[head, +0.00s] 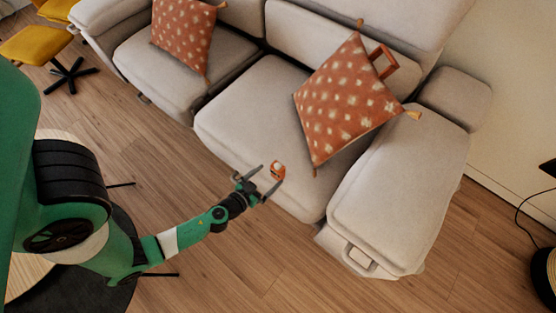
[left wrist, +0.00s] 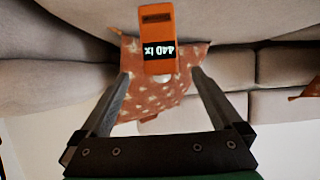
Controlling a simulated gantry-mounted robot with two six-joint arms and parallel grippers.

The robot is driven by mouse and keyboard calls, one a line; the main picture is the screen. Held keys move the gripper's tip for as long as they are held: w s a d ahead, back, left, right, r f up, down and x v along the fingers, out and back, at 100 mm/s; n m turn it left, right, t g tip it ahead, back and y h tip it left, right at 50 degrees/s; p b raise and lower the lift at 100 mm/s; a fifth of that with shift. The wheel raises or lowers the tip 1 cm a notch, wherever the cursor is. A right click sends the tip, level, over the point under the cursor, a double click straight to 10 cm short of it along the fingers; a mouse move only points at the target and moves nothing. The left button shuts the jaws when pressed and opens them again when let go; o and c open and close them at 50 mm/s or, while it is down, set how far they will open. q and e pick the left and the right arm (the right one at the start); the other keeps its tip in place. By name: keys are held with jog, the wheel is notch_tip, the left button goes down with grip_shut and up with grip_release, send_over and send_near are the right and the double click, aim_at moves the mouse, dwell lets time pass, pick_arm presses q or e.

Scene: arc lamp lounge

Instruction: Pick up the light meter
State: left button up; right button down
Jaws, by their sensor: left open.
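The light meter (head: 277,169) is a small orange device with a pale round top, at the front of the sofa's right seat in the head view. In the left wrist view the light meter (left wrist: 157,35) shows its orange body and a black display reading "440 lx". My left gripper (head: 265,185) is open, its fingers pointing at the meter. In the left wrist view the open fingers of my left gripper (left wrist: 160,80) lie to either side of the meter's lower end. I cannot tell whether they touch it. My right gripper is not in view.
The grey sofa (head: 240,115) bears a spotted orange cushion (head: 345,100) behind the meter and another cushion (head: 183,38) at the left. A red frame-like object (head: 383,60) shows behind the nearer cushion. The wooden floor (head: 250,255) in front is largely clear.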

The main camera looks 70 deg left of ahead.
aim_at(275, 171)
pick_arm(q)
jog(key=x, duration=0.4)
jog(key=shift+w, duration=0.2)
jog(key=shift+b+x, duration=0.45)
jog(key=shift+x, duration=2.2)
jog(key=shift+s+a+r, duration=0.1)
jog(key=shift+s+r, duration=0.1)
jog(key=shift+c, duration=0.6)
grip_shut()
